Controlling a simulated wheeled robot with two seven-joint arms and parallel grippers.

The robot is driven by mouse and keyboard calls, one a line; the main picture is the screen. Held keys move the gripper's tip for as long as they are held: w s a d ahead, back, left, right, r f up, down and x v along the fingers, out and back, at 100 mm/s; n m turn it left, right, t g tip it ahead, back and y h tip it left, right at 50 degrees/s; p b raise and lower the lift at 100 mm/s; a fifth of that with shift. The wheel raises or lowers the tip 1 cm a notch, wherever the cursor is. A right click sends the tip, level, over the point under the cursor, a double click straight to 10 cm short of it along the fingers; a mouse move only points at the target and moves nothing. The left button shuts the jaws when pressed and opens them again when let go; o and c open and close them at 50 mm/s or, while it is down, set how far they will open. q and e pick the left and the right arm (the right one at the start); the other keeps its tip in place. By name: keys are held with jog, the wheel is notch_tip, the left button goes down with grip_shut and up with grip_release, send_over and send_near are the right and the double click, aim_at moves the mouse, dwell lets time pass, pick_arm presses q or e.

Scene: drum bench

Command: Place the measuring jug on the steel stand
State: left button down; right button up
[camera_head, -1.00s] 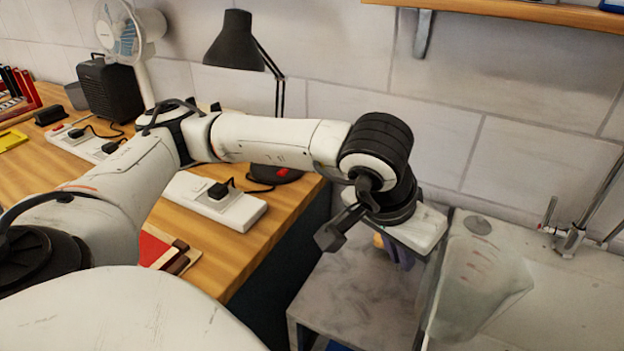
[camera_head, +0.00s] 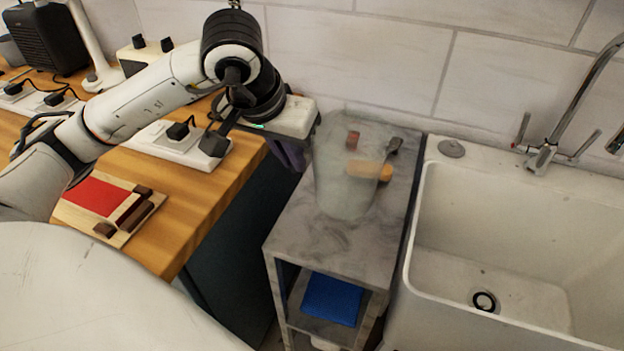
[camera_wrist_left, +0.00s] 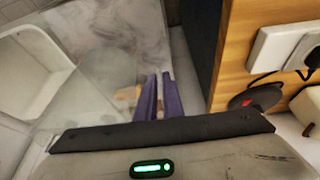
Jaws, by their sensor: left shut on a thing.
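The measuring jug (camera_head: 340,185) is clear and faintly frosted, roughly upright in the head view over the top of the grey stand (camera_head: 325,245). I cannot tell whether its base touches that top. My left gripper (camera_head: 296,152), with purple fingers, is at the jug's left side and shut on it. The fingertips are partly hidden by the wrist and the jug. In the left wrist view the purple fingers (camera_wrist_left: 160,98) meet the see-through jug (camera_wrist_left: 90,65). My right gripper is not in view.
A yellow-orange item (camera_head: 369,170) and a dark-handled tool (camera_head: 392,148) are at the stand's back. A blue item (camera_head: 332,298) lies on its lower shelf. A white sink (camera_head: 500,270) is at right, a wooden bench (camera_head: 180,225) with power strips at left.

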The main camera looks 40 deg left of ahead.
pick_arm(q)
jog(key=shift+f, duration=2.85)
jog(key=shift+f+b, duration=0.2)
jog(key=shift+b, duration=0.1)
jog(key=c, duration=1.9)
grip_release()
jog(key=shift+r+p, duration=0.35)
jog(key=shift+r, duration=0.1)
jog(key=v, duration=1.1)
jog(key=shift+s+r, duration=0.15)
jog(key=shift+r, duration=0.1)
